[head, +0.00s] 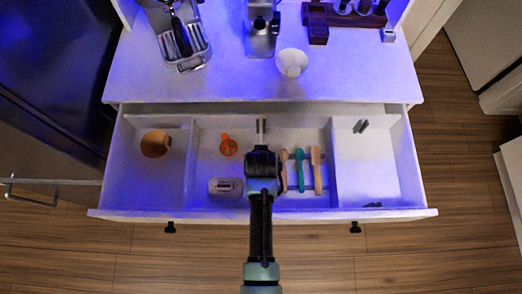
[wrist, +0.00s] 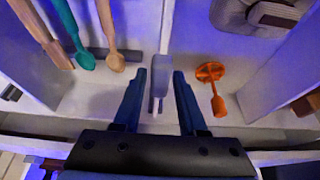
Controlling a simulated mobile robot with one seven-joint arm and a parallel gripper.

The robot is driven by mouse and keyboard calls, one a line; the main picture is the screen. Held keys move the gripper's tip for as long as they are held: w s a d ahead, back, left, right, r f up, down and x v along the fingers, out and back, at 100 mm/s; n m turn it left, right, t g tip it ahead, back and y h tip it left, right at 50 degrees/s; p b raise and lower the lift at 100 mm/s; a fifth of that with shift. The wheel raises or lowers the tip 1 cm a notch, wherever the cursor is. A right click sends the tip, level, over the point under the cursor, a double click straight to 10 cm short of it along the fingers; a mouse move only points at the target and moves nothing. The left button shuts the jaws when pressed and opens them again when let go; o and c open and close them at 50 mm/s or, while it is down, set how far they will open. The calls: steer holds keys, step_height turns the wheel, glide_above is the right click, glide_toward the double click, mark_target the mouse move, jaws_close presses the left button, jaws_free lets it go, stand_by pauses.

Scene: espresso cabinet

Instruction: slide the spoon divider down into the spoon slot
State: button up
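My gripper (head: 262,160) is over the middle compartment of the open drawer, pointing down. In the wrist view its two blue fingers (wrist: 159,78) stand close on either side of a pale grey upright piece, which I take to be the spoon divider (wrist: 159,88). Its pale end also shows just behind my gripper in the head view (head: 261,128). A thin white edge runs on from it toward the drawer front. Wooden spoons (head: 316,170) and a teal spoon (head: 300,172) lie to its right in the head view. The slot itself and the divider's lower edge are hidden.
A brown round pot (head: 155,143) is in the left compartment. The right compartment (head: 378,170) is mostly clear. A white cup (head: 292,62) stands on the counter behind.

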steer(key=shift+o, duration=1.2)
steer(key=v, duration=1.3)
steer(key=shift+w, duration=0.1)
